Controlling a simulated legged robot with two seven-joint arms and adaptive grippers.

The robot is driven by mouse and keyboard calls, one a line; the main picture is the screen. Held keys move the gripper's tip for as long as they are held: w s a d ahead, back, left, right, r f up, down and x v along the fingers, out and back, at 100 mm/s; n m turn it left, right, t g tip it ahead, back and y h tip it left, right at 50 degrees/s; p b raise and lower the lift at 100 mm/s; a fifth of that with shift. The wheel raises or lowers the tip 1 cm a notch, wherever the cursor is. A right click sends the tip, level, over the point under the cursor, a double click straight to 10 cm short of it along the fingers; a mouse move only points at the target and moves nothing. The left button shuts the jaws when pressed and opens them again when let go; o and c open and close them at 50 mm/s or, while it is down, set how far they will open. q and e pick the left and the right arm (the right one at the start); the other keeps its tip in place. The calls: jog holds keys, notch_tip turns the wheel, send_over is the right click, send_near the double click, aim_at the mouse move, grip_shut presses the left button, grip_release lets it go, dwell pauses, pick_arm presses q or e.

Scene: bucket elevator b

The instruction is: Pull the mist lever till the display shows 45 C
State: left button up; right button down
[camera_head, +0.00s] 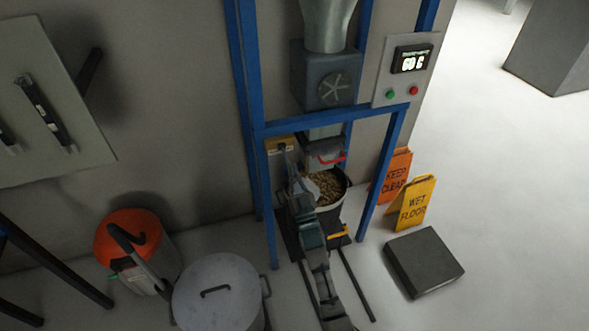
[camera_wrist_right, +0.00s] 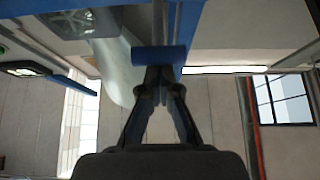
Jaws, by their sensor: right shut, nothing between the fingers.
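The display (camera_head: 411,59) on the grey panel at the upper right reads 60 C. A small tan plate (camera_head: 273,148) sits on the blue frame at its left post; a lever there is too small to make out, and my gripper partly covers the spot. My right gripper (camera_head: 289,165) reaches up from below to just under that plate, its fingers shut and empty. In the right wrist view its fingertips (camera_wrist_right: 160,74) meet at a short blue bar (camera_wrist_right: 160,58); I cannot tell whether they touch it. My left gripper is not in view.
A bucket of brown pellets (camera_head: 330,188) stands under a chute with a red part (camera_head: 330,159), right of my arm. Blue posts (camera_head: 378,180) flank it. Wet-floor sign (camera_head: 417,203), dark block (camera_head: 424,262), lidded drum (camera_head: 218,291) and orange vacuum (camera_head: 135,235) stand around.

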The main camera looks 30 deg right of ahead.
pick_arm(q)
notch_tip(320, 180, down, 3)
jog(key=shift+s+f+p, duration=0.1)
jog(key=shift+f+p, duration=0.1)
jog(key=shift+p, duration=0.15)
pick_arm(e)
jog(key=s+a+f, duration=0.2)
jog(key=s+f, duration=0.1)
jog(key=s, duration=0.6)
jog(key=shift+a+r, duration=0.1)
dwell(1.3)
